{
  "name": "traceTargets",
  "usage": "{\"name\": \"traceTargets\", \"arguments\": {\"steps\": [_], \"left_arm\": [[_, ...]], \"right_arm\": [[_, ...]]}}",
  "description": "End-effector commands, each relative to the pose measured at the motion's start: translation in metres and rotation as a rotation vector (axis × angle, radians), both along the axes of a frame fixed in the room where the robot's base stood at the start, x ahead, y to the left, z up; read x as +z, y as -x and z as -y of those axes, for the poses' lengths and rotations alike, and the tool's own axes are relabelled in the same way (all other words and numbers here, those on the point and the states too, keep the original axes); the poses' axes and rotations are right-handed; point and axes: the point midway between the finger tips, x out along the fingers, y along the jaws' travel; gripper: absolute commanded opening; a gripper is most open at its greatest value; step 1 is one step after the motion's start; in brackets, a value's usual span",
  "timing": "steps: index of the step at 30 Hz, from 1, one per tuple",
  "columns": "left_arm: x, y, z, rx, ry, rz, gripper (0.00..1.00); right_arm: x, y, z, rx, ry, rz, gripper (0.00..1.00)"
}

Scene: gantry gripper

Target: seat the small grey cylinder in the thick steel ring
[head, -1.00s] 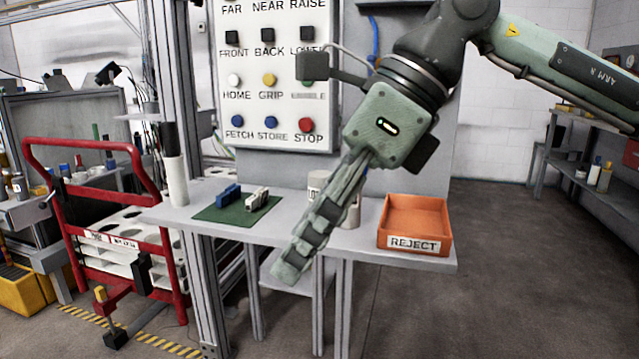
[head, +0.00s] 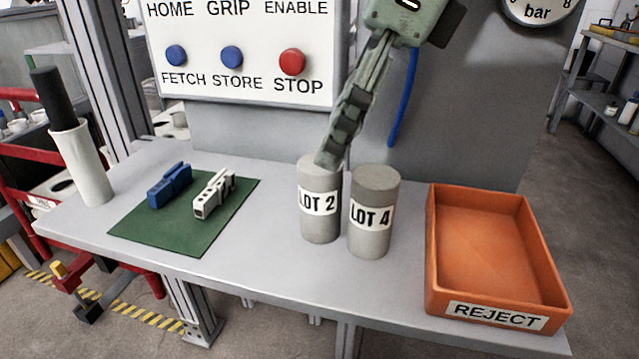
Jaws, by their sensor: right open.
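Two grey cylinders stand upright side by side on the grey bench: one labelled LOT 2 (head: 320,226) and one labelled LOT 4 (head: 373,240). I cannot tell which one the task calls small. No thick steel ring shows in the head view. My right gripper (head: 330,160) comes down from the top and is open, seen side-on, with nothing visible between its fingers. Its tips overlap the top of the LOT 2 cylinder in the picture; whether they touch it is unclear. My left gripper is not in view.
An orange REJECT tray (head: 437,262) stands empty at the right. A green mat (head: 175,235) holds a blue clip (head: 170,186) and a white clip (head: 213,194). A white tube (head: 80,165) with a black top stands at the left. A button panel (head: 265,85) is behind. The front middle of the bench (head: 275,265) is clear.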

Motion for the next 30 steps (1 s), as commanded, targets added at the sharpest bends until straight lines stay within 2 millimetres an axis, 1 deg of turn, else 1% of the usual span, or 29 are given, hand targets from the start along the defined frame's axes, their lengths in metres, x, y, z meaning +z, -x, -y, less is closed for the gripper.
{"name": "traceTargets", "arguments": {"steps": [1,5,9,13,16,22,23,30], "left_arm": [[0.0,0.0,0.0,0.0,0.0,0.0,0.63],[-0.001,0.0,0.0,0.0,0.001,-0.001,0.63],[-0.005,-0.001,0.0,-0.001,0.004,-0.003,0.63],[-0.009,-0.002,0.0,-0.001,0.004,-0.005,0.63],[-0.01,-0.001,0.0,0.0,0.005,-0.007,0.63],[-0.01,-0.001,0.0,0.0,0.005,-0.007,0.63],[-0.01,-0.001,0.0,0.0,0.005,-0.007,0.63],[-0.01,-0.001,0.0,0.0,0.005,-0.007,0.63]], "right_arm": [[-0.007,0.0,-0.002,0.001,0.002,-0.001,0.67],[-0.02,-0.001,-0.006,0.001,0.001,-0.001,0.67],[-0.041,-0.001,-0.01,0.002,0.002,-0.002,0.67],[-0.057,-0.002,-0.016,0.0,0.0,-0.001,0.67],[-0.062,-0.003,-0.019,0.0,0.0,-0.001,0.67],[-0.063,-0.003,-0.019,0.0,-0.001,0.0,0.67],[-0.063,-0.003,-0.019,0.0,-0.001,0.0,0.66],[-0.063,-0.003,-0.019,0.0,-0.001,0.0,0.36]]}}
